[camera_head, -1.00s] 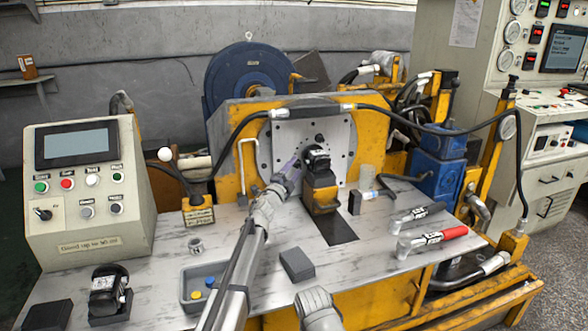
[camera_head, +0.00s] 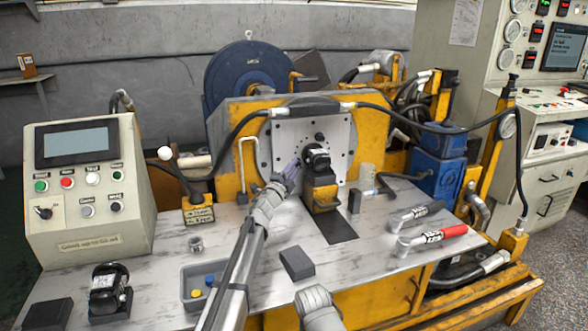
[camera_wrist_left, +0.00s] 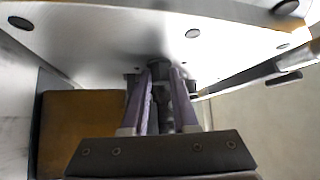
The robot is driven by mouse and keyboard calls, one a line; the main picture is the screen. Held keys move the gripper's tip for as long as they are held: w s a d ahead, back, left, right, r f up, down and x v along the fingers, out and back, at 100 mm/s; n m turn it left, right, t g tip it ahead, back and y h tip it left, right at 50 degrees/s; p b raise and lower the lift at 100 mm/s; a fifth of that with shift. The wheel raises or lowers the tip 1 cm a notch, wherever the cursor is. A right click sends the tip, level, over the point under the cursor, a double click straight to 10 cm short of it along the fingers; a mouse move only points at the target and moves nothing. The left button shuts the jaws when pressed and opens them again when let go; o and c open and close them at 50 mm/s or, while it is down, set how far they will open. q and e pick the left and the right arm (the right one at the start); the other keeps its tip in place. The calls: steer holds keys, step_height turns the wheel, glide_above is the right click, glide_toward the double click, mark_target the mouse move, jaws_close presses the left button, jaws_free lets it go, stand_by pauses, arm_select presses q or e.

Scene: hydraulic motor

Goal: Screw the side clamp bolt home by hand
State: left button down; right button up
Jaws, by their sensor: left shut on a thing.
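The black motor (camera_head: 317,157) sits on a yellow stand (camera_head: 322,194) against the grey round-holed plate (camera_head: 342,135). My left gripper (camera_head: 295,166) reaches in from the lower left, its purple fingers close beside the motor's left side. In the left wrist view, the two fingers (camera_wrist_left: 162,100) are closed on a dark bolt (camera_wrist_left: 158,70) just beneath the pale plate (camera_wrist_left: 120,35). The bolt is mostly hidden between the fingers, so I cannot tell how deep it sits. Of my right arm only a grey link shows at the bottom of the head view.
A second black motor (camera_head: 108,288) stands at the front left. A grey tray (camera_head: 187,303) with blue and yellow pieces, a dark block (camera_head: 296,264) and a red-handled tool (camera_head: 436,237) lie on the bench. A control box (camera_head: 85,220) stands at left.

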arm_select(q)
steer(key=m+g+p, duration=0.1)
steer(key=p, duration=0.1)
steer(key=m+g+p, duration=0.1)
steer(key=p, duration=0.2)
steer(key=shift+r+m+y, duration=0.35)
steer(key=shift+m+y, duration=0.05)
steer(key=c, duration=0.7)
jaws_free()
steer(key=shift+s+a, duration=0.1)
steer(key=v, duration=0.7)
steer(key=shift+s+a, duration=0.15)
steer(key=shift+s, duration=0.1)
